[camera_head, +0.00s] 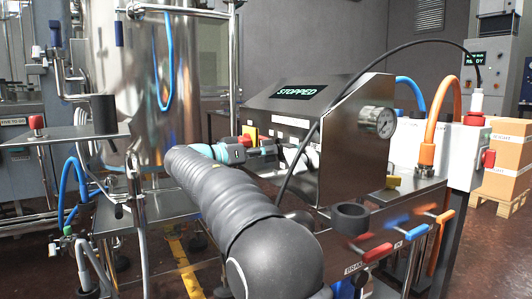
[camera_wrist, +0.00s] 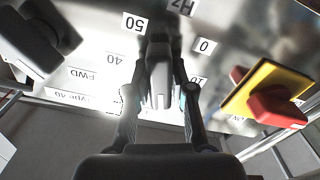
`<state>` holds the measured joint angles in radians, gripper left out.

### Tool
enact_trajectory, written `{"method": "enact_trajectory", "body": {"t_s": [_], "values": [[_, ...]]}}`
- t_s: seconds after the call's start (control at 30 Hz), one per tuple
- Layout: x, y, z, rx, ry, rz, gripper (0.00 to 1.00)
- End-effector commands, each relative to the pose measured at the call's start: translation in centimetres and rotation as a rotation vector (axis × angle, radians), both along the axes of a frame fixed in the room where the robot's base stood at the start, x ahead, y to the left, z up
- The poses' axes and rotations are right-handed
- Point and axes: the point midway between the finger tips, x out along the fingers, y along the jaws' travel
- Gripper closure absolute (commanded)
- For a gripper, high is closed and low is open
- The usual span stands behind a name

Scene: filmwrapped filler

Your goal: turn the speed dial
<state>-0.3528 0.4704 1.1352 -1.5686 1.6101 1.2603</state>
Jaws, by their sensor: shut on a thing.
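The speed dial (camera_wrist: 159,78) is a grey and dark knob on the sloped metal panel in the wrist view. Number labels 0, 10, 40 and 50 and an Hz label surround it, upside down in that view. My gripper (camera_wrist: 160,95) has one finger on each side of the dial and is shut on it. In the head view my gripper (camera_head: 283,152) is at the front of the control box (camera_head: 352,150), and the dial is hidden there. The display (camera_head: 297,92) on the box reads STOPPED.
A black knob (camera_wrist: 40,40) is on the panel's other side, near an FWD label. A pressure gauge (camera_head: 378,121), a black cable and orange hoses are at the box's right. A steel tank (camera_head: 135,75) stands behind.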

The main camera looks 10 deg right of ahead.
Motion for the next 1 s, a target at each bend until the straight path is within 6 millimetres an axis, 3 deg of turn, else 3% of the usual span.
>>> {"method": "enact_trajectory", "body": {"t_s": [0.6, 1.0], "values": [[0.12, 0.02, 0.15, 0.171, -0.536, 0.005, 1.0], [0.12, 0.02, 0.18, 0.237, -0.738, 0.005, 1.0]]}}
